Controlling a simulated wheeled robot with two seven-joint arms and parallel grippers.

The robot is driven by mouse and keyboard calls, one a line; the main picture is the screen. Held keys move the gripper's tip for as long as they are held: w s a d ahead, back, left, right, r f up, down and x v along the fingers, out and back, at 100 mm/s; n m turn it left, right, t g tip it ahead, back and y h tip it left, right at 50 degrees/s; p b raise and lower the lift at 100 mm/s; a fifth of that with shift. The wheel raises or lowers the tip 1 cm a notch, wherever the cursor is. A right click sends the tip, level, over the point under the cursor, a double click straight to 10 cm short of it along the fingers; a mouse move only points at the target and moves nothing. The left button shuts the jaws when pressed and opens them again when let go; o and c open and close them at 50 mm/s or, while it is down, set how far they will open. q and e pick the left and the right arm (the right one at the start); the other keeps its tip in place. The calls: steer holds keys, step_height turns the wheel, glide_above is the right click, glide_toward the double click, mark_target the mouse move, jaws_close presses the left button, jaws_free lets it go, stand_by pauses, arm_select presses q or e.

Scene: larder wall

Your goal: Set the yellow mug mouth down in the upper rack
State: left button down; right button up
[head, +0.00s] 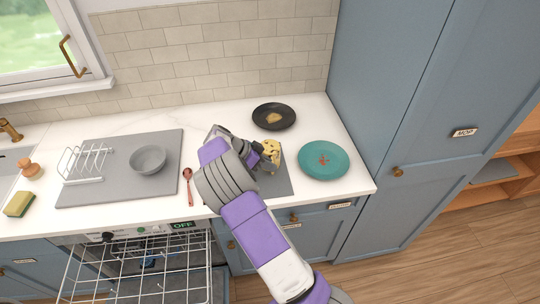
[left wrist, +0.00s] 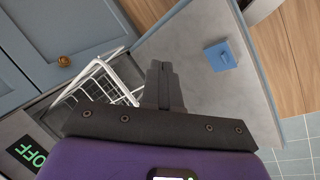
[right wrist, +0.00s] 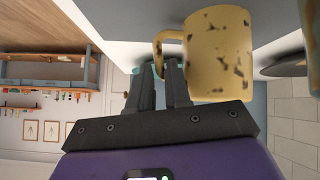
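The yellow mug (head: 271,150) with dark blotches stands on a dark grey mat on the counter, partly hidden by my right gripper (head: 262,157). In the right wrist view the mug (right wrist: 219,55) fills the upper middle, its handle facing the fingers. My right gripper (right wrist: 160,66) has its fingertips close on either side of the handle, with only a narrow gap. The upper rack (head: 140,262) is a white wire basket pulled out below the counter. My left gripper (left wrist: 163,66) is shut and empty; in the left wrist view a white rack (left wrist: 108,82) lies beyond it.
A black pan (head: 274,116) and a teal plate (head: 323,160) stand near the mug. To the left are a red spoon (head: 188,185), a grey bowl (head: 147,159) on a grey mat, a small white rack (head: 84,162) and a sponge (head: 19,204). A tall blue cupboard bounds the right.

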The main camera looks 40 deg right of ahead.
jaws_close()
steer(key=shift+w, duration=0.1)
steer(key=shift+r, duration=0.1)
step_height(320, 180, up, 18)
steer(key=p, duration=0.7)
